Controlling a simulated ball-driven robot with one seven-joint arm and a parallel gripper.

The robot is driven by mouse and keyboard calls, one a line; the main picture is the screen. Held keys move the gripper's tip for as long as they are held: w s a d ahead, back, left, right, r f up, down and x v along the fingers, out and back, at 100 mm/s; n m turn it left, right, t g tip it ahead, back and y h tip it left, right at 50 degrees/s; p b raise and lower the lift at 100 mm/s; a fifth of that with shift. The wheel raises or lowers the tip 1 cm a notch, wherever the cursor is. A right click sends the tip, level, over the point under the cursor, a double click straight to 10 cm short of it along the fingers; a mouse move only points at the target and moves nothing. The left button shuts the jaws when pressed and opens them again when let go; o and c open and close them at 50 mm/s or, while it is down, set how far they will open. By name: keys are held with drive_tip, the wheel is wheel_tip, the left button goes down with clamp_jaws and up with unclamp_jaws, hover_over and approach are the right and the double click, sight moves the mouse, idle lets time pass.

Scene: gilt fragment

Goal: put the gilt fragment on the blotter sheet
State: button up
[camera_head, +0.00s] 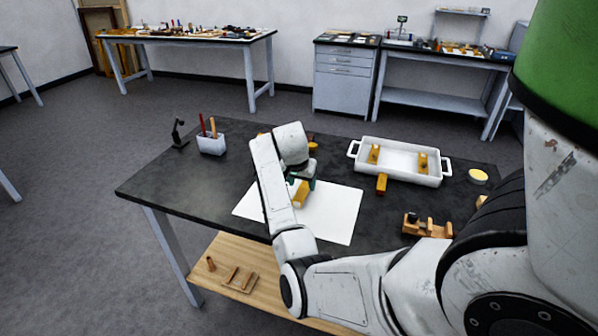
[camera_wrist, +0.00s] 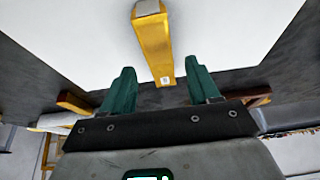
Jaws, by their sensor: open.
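The gilt fragment (camera_head: 301,194) is a yellow-gold bar over the white blotter sheet (camera_head: 335,215) on the dark table, partly hidden by my arm. In the wrist view the gilt fragment (camera_wrist: 154,45) has a grey patch at its far end and a small pale mark at its near end. It lies between and ahead of the green fingers of my gripper (camera_wrist: 162,78), with a gap on each side. My gripper (camera_head: 303,182) is open, low above the sheet. The sheet (camera_wrist: 235,40) fills the upper wrist view. I cannot tell whether the fragment rests flat.
A white two-handled tray (camera_head: 400,177) holds gold pieces at the back right. Another gold piece (camera_head: 382,184) is at its front. A wooden tool (camera_head: 427,227) lies on the right, a yellow-filled dish (camera_head: 478,176) behind it. A brush holder (camera_head: 211,144) stands back left. The table's left is clear.

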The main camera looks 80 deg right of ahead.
drive_tip(key=v, duration=0.9)
drive_tip(key=w+a+f+n, duration=0.1)
drive_tip(key=a+f, duration=0.1)
drive_tip(key=a, duration=0.1)
drive_tip(key=a+f+n, duration=0.2)
drive_tip(key=a+f, duration=0.1)
drive_tip(key=w+a+f+n, duration=0.1)
drive_tip(key=a+f, duration=0.1)
drive_tip(key=a, duration=0.1)
drive_tip(key=shift+w+a+f+n+t+b, duration=0.3)
drive_tip(key=shift+w+f+n+b, duration=0.05)
drive_tip(key=shift+n+b, duration=0.05)
drive_tip(key=s+a+f+n+y, duration=0.1)
drive_tip(key=s+a+f+n, duration=0.2)
drive_tip(key=a, duration=0.7)
drive_tip(key=s+a+f+n+y, duration=0.2)
drive_tip(key=a+n, duration=0.4)
drive_tip(key=a, duration=0.4)
drive_tip(key=s+a+f+n+y, duration=0.1)
drive_tip(key=s+a+f+n, duration=0.4)
drive_tip(key=a, duration=0.6)
drive_tip(key=shift+f+t, duration=0.4)
drive_tip(key=shift+f, duration=0.25)
